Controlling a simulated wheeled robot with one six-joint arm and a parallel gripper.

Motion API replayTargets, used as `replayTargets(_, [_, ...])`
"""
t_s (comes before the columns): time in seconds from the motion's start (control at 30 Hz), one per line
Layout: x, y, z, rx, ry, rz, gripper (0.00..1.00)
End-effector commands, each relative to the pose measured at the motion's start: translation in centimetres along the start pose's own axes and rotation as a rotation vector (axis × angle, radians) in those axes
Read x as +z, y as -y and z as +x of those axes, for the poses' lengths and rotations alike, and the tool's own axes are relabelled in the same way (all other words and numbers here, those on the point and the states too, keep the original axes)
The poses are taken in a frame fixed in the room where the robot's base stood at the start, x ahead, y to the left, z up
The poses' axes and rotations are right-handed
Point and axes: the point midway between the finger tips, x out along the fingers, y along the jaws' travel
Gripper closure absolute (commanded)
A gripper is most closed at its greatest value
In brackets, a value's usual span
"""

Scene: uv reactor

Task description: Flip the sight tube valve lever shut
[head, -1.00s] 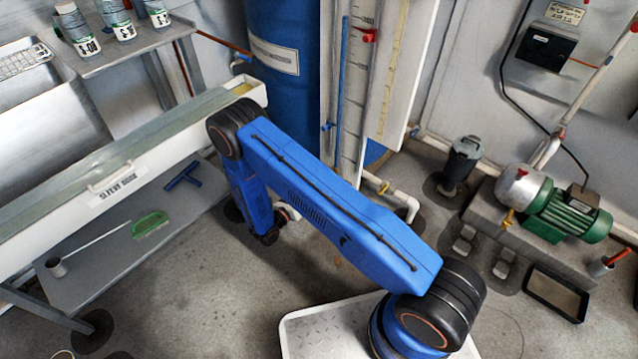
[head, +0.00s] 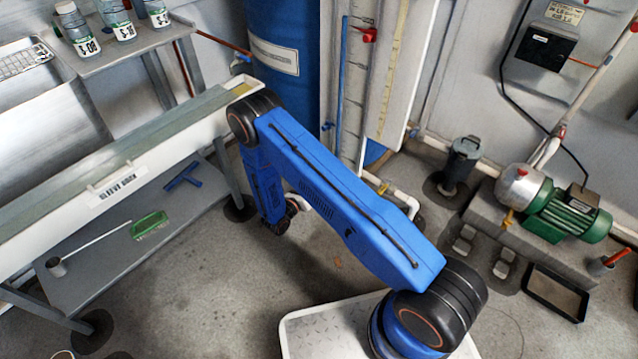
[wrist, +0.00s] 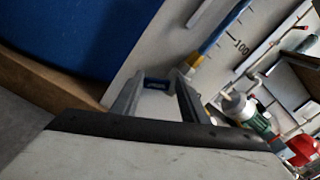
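The sight tube (head: 341,85) stands in the head view as a narrow blue column beside a graduated white board. A small blue handle (head: 327,126) sticks out to its left; I cannot tell for sure whether it is the valve lever. In the wrist view the blue tube (wrist: 222,40) runs down to a yellowish fitting near the fingertips. My gripper (wrist: 155,85) shows two grey fingers spread apart, with a small dark-blue piece seen between their tips. I cannot tell whether they touch it. In the head view my arm hides the fingers.
A large blue tank (head: 285,50) stands behind the board. The sluice trough (head: 120,175) runs along the left, close to my elbow. A green pump (head: 568,215) stands on a plinth at the right. Pipework with a yellow-handled valve (head: 383,188) lies low near the board.

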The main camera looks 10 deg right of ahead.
Motion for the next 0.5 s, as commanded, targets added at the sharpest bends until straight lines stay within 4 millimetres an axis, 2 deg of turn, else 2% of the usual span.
replayTargets(0.27, [0.11,0.02,-0.03,0.0,0.0,0.027,0.82])
replayTargets(0.5, [0.54,0.17,-0.04,0.0,0.0,0.151,0.82])
